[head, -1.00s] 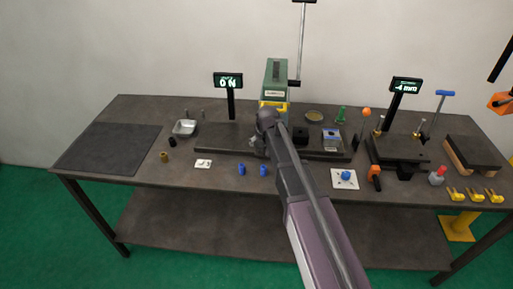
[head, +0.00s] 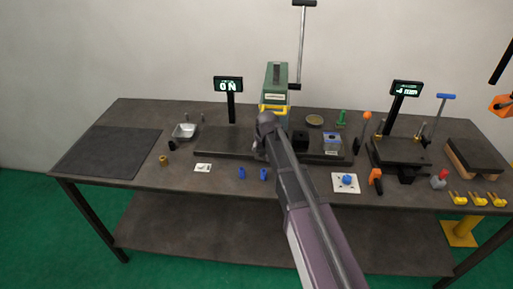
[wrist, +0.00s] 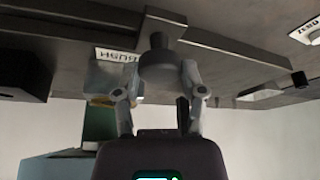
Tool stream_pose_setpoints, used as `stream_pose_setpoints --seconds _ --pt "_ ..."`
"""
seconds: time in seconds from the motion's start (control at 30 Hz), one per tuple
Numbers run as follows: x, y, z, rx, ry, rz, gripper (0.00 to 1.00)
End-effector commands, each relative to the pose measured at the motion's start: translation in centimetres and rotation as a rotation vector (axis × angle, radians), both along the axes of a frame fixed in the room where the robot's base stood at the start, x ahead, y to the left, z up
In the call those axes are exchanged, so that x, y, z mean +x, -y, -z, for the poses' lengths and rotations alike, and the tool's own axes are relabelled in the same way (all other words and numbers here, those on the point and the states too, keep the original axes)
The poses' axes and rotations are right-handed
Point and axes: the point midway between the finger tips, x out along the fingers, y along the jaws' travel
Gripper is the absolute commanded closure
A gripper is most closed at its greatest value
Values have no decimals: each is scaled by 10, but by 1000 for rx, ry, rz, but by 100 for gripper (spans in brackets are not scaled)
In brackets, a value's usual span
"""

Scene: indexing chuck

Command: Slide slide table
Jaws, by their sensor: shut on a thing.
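A long dark rail-like base (head: 221,144) lies along the middle of the bench and looks like the slide table, with a black block (head: 300,141) and a small blue-topped block (head: 332,144) on its right part. My gripper (head: 259,151) is at its front edge, mostly hidden by my arm in the head view. In the wrist view my gripper (wrist: 160,97) has its two fingers around a dark round knob (wrist: 158,60) that juts from a dark plate (wrist: 165,24). The contact at the fingertips is hard to make out.
A green machine (head: 276,80) stands behind the arm. Displays reading 0 N (head: 228,85) and about -4 mm (head: 406,89) stand left and right. Two blue pegs (head: 242,173) and a white label plate (head: 203,168) lie in front. A dark mat (head: 105,150) covers the left end.

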Motion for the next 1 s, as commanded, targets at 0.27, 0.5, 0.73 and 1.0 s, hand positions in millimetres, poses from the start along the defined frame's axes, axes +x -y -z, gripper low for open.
stream_pose_setpoints --seconds 0.27,0.5,0.73,1.0 --pt "-1 16 1 -1 -2 4 100" --pt "-1 19 1 -7 -3 3 100" --pt "-1 19 1 -5 -2 3 13" --pt "-1 18 1 -2 -1 2 13"
